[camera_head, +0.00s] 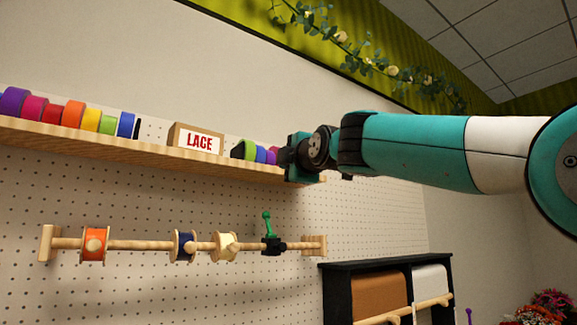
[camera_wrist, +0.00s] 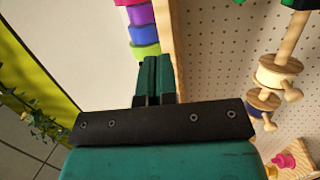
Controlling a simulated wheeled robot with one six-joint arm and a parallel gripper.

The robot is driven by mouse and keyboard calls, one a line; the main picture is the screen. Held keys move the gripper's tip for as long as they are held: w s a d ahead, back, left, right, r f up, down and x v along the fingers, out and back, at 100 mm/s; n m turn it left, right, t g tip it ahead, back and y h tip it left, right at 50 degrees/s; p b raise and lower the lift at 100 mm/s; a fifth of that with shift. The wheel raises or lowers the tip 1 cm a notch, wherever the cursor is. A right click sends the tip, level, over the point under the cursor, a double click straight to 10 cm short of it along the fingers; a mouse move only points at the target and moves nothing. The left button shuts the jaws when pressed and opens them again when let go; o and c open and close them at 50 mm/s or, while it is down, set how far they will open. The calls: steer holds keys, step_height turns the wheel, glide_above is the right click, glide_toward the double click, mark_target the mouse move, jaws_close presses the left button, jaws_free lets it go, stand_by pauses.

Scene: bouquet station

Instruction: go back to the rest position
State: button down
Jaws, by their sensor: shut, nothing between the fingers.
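My gripper (camera_head: 288,160) is at the right end of the wooden shelf in the head view, with my arm stretched in from the right. In the wrist view its two green fingers (camera_wrist: 153,66) are together with nothing between them. The fingertips point toward a row of coloured rolls (camera_wrist: 143,30) on the shelf. In the head view the gripper partly hides the shelf's end and the last rolls. I cannot tell how wide the gap to the rolls is.
The shelf (camera_head: 130,148) carries coloured rolls and a LACE box (camera_head: 197,140). Below it, a wooden rod (camera_head: 140,245) holds spools and a black clamp with a green lever (camera_head: 268,232). A black rack (camera_head: 335,290) with brown and white rolls stands lower right. A garland (camera_head: 350,45) hangs above.

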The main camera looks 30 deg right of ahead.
steer(key=s+a+f+m+g+y+b, duration=0.1)
steer(key=s+a+f+g+y, duration=0.2)
steer(key=f, duration=0.7)
steer(key=s+a+f+m+g+y+b, duration=0.1)
steer(key=s+a+f+m+g, duration=0.25)
steer(key=f, duration=0.75)
steer(key=s+a+f+g+y+b, duration=0.15)
steer(key=a+f+g, duration=0.35)
steer(key=f, duration=0.5)
steer(key=s+a+f+m+g, duration=0.2)
steer(key=s+f+g, duration=0.2)
steer(key=s+f, duration=0.6)
steer(key=s+a+f+m+g, duration=0.2)
steer(key=s+f+m+g, duration=0.1)
steer(key=s+f, duration=0.6)
steer(key=s+g, duration=0.1)
steer(key=s, duration=0.3)
steer(key=shift+f+b, duration=0.3)
steer(key=shift+f, duration=0.05)
